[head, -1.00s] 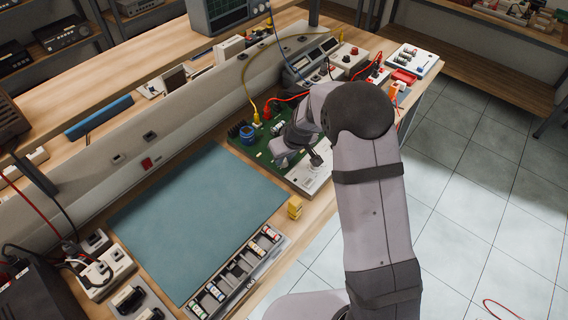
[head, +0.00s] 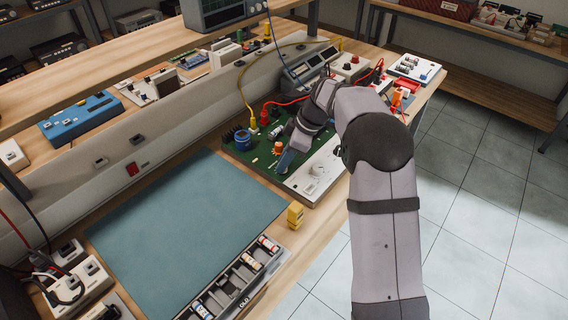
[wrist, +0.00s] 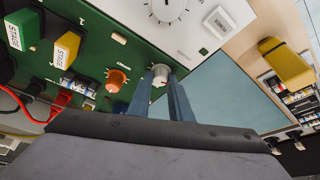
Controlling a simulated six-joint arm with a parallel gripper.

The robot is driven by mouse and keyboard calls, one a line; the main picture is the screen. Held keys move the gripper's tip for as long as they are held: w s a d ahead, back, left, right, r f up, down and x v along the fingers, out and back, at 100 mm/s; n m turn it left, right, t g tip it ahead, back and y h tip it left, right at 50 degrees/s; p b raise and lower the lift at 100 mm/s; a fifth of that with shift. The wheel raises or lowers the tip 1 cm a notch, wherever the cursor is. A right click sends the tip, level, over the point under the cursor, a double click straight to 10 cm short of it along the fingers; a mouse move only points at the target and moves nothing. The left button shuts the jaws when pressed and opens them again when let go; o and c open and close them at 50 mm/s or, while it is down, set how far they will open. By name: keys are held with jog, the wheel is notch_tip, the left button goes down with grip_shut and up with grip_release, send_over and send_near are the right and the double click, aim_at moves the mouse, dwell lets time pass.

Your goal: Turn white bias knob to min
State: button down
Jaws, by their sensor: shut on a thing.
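The white bias knob (wrist: 160,74) stands on the green circuit board (wrist: 100,45), between the two blue-grey fingers of my gripper (wrist: 159,88) in the wrist view. The fingers are shut on it, one on each side. A thin mark shows on its cap, but the scale around it is too small to read. An orange knob (wrist: 117,79) sits just left of it. In the head view my gripper (head: 287,163) is down at the board's front part, close to the orange knob (head: 277,148), and my arm hides the white bias knob.
A white panel with a larger white dial (head: 319,169) adjoins the board. Red leads (wrist: 40,112) and labelled green (wrist: 22,32) and yellow (wrist: 67,45) plugs are on the board. The blue-green mat (head: 185,225) is clear.

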aim_at(294, 168)
jog(key=n+g+p, duration=0.1)
jog(key=n, duration=0.1)
jog(key=n+g+p, duration=0.1)
jog(key=n, duration=0.2)
jog(key=shift+w, duration=0.2)
dwell(0.3)
jog(key=c, duration=1.6)
grip_release()
jog(key=shift+d+r, duration=0.1)
jog(key=v, duration=0.7)
